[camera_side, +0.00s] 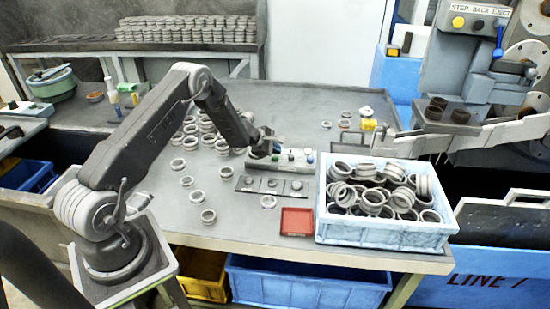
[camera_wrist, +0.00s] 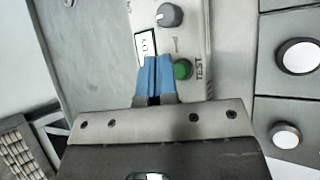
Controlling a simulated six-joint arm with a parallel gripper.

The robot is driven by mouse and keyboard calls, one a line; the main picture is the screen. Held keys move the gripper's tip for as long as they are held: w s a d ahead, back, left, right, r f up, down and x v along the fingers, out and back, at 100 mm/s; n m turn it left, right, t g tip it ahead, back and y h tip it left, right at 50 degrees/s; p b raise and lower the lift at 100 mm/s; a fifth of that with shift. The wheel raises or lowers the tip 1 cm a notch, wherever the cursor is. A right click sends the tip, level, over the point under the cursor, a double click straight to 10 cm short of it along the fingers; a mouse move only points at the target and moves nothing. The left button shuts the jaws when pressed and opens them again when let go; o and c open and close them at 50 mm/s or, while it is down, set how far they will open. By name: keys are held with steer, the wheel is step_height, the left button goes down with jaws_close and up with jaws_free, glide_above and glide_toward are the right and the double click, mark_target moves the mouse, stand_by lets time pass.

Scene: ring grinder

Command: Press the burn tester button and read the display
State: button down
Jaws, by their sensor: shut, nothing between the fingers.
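The burn tester (camera_side: 296,161) is a narrow light-grey box on the bench. In the wrist view its panel (camera_wrist: 186,38) shows a grey knob (camera_wrist: 169,15), a green button (camera_wrist: 182,70) marked TEST, and a white, dark-edged window or label (camera_wrist: 146,46) whose characters I cannot read surely. My gripper (camera_wrist: 157,62) has blue fingertips, shut together and empty. They lie over the panel just left of the green button in the picture; I cannot tell whether they touch it. In the side view my gripper (camera_side: 266,152) is at the tester's left end.
A blue-white crate (camera_side: 385,236) full of rings stands right of the tester. A dark plate (camera_side: 269,185) with several round pieces and a red tray (camera_side: 296,221) lie in front. Loose rings (camera_side: 208,216) are scattered to the left.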

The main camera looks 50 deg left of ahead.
steer(key=shift+f, duration=0.2)
steer(key=shift+f, duration=0.2)
